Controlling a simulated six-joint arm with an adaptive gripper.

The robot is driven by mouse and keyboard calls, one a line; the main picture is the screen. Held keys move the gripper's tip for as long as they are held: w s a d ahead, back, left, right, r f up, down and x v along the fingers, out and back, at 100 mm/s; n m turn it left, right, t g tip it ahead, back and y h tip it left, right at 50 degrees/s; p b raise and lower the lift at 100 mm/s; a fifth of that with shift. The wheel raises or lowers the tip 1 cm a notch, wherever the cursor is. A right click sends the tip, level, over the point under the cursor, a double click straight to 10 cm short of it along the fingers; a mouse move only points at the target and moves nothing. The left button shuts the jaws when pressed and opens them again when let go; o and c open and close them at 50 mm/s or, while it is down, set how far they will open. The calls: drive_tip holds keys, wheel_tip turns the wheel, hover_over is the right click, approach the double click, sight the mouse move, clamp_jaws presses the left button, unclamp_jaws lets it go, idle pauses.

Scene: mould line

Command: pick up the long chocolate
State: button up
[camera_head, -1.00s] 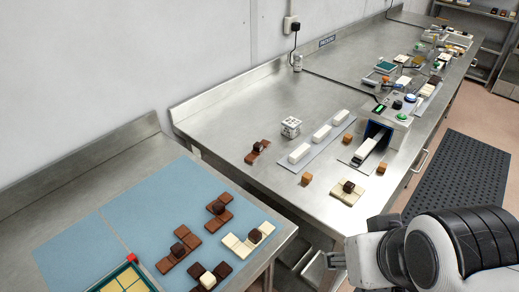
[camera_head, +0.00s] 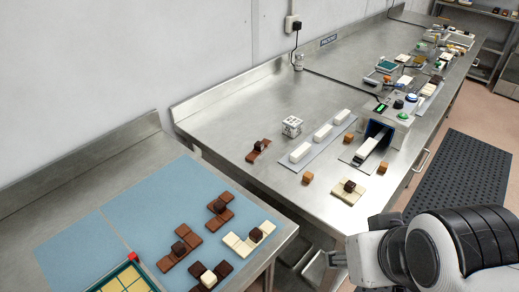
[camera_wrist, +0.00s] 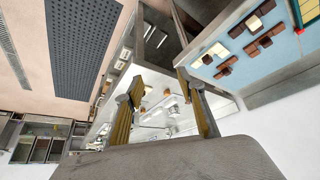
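Other brown, dark and cream chocolates lie on the blue mat, including a brown stepped piece (camera_head: 181,249). My gripper (camera_wrist: 160,80) is open and empty in the wrist view, its two fingers well apart.
The blue mat (camera_head: 95,232) covers the near table, with a green-rimmed tray (camera_head: 150,277) at its front. On the steel table (camera_head: 225,110) stand a dice-like block (camera_head: 292,126), white bars on a strip, small caramel cubes and a cream piece (camera_head: 349,191). Its back left is clear.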

drive_tip(key=w+d+r+n+t, duration=0.25)
drive_tip(key=w+n, duration=0.45)
drive_tip(key=w, duration=0.6)
drive_tip(key=w+d+r+n+t+h, duration=0.1)
drive_tip(key=w+d+r+n+t, duration=0.15)
drive_tip(key=w+n, duration=0.7)
drive_tip(key=w+d+r+n+t, duration=0.15)
drive_tip(key=w+r+n, duration=0.25)
drive_tip(key=w, duration=1.1)
drive_tip(key=w+a+f+n+y, duration=0.6)
drive_tip(key=w+f+n, duration=0.3)
drive_tip(key=w+n, duration=0.4)
drive_tip(key=n+g+y, duration=0.4)
drive_tip(key=n+y, duration=0.2)
drive_tip(key=n, duration=0.7)
approach(259, 147)
drive_tip(key=w, duration=0.3)
drive_tip(key=shift+w+a+r, duration=0.25)
drive_tip(key=shift+s+a+f+n, duration=0.2)
drive_tip(key=shift+s+f+n, duration=0.1)
drive_tip(key=shift+f, duration=0.2)
